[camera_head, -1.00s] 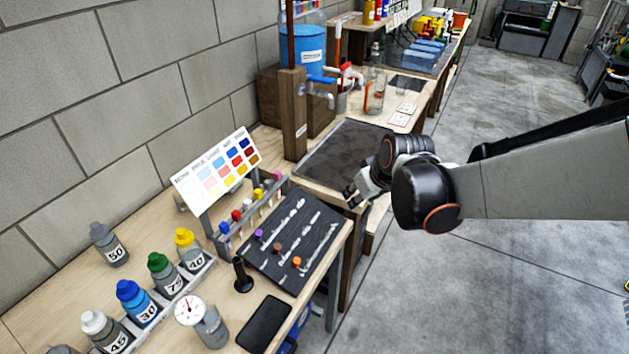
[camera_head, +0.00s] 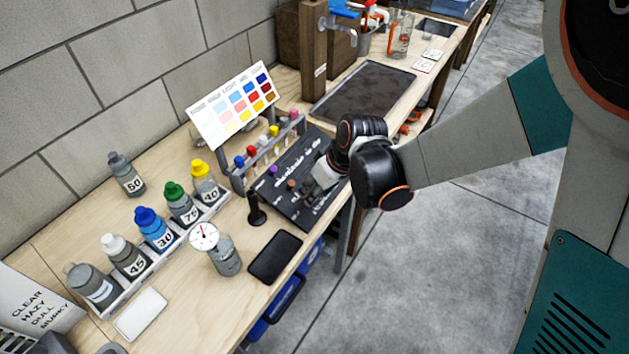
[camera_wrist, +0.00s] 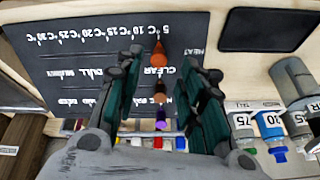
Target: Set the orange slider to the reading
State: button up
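The slider board (camera_wrist: 85,75) is a dark panel with three rows of white markings, seen upside down in the wrist view. The orange slider (camera_wrist: 161,59) sits at the 5°C end of the temperature row, by the HEAT label. The brown slider (camera_wrist: 160,91) and purple slider (camera_wrist: 161,120) are in the other rows. My gripper (camera_wrist: 163,66) is open, its fingers on either side of the orange slider; contact is unclear. In the head view my gripper (camera_head: 317,190) is over the board's right part and hides the orange slider. A dial gauge (camera_head: 204,236) stands left; its reading is too small to tell.
Numbered bottles (camera_head: 157,231) stand in a rack. A test tube rack (camera_head: 239,180) and colour chart (camera_head: 236,105) stand behind the board.

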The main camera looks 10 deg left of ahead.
jog(key=shift+b+x, duration=0.6)
jog(key=shift+x, duration=1.7)
jog(key=shift+w, duration=0.1)
grip_shut()
